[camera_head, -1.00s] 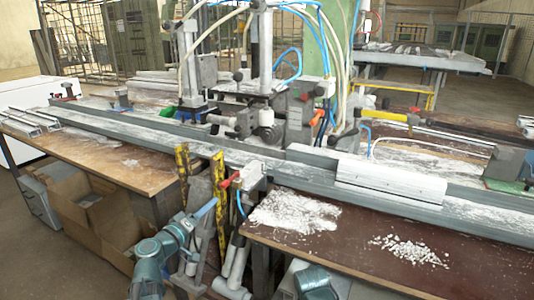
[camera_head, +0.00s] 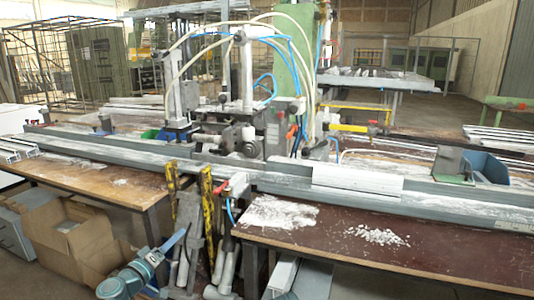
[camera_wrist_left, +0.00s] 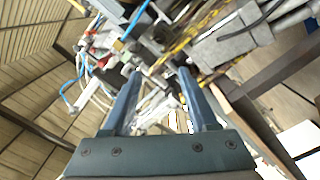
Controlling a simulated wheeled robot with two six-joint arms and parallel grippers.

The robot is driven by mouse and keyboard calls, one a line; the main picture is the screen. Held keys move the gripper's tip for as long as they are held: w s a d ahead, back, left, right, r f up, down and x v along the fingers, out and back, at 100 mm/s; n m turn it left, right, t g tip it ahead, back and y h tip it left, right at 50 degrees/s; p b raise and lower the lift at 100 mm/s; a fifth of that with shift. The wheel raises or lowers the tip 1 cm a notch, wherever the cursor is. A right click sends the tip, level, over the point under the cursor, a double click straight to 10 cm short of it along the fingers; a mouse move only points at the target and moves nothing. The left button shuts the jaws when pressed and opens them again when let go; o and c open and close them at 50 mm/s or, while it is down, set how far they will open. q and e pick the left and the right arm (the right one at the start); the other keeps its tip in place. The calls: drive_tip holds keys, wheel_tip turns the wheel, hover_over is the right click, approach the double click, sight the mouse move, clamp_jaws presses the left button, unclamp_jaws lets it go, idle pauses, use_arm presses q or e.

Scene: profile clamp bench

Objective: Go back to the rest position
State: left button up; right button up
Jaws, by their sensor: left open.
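My left gripper (camera_head: 176,238) is low in the head view, in front of the gap between the two bench tops. In the left wrist view, its two blue-grey fingers (camera_wrist_left: 160,76) are spread apart with nothing held between them. The clamp bench machine (camera_head: 245,135) stands behind it with hoses and cylinders. A pale profile (camera_head: 357,182) lies against the long metal rail (camera_head: 420,203) on the right. My right gripper does not show.
A brown bench top (camera_head: 390,262) with white shavings (camera_head: 377,236) is at the right. A wooden bench top (camera_head: 95,178) is at the left, with cardboard boxes (camera_head: 68,240) below. Yellow-and-black striped posts (camera_head: 206,195) stand close beyond my left gripper.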

use_arm(q)
drive_tip(key=s+d+m+g+h+p, duration=0.1)
drive_tip(key=s+d+m+g+p, duration=0.45)
drive_tip(key=d, duration=0.55)
drive_tip(key=s+d+m+g+h+p, duration=0.1)
drive_tip(key=s+d+m+g+p, duration=0.1)
drive_tip(key=s+d+g+p, duration=0.6)
drive_tip(key=s+d+r+m+g+y+p, duration=0.2)
drive_tip(key=s+r+g+y+p, duration=0.1)
drive_tip(key=s+y+p, duration=0.6)
drive_tip(key=s+g+p, duration=0.1)
drive_tip(key=p, duration=0.2)
drive_tip(key=shift+s+r+y, duration=0.25)
drive_tip(key=shift+r+y, duration=0.05)
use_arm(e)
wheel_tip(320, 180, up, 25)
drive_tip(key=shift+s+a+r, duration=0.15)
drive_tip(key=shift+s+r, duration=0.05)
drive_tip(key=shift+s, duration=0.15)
